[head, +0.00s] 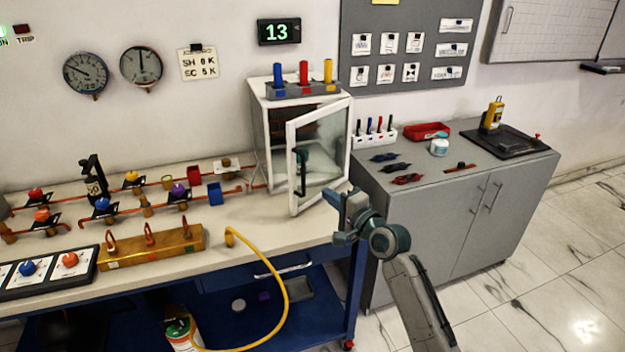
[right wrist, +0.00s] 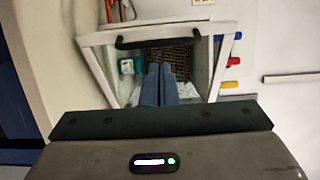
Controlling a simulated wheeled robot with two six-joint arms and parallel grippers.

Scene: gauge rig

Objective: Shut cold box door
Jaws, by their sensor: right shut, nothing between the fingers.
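The cold box (head: 265,150) is a white-framed cabinet standing at the right end of the workbench. Its glass door (head: 326,150) stands open, swung out toward the front, with a dark upright handle (head: 302,172). My right gripper (head: 333,197) is at the door's lower right, shut and empty. In the right wrist view, the shut fingers (right wrist: 158,84) point at the door, whose dark handle (right wrist: 158,38) lies beyond their tips. I cannot tell whether the fingers touch the door. A teal item (right wrist: 126,66) shows through the glass. My left gripper is not in view.
A rack with blue, red and yellow cylinders (head: 303,88) sits on the cold box. Pipes with valves (head: 140,192) and a brass manifold (head: 150,248) with a yellow hose (head: 285,290) occupy the bench. A grey cabinet (head: 455,220) stands to the right.

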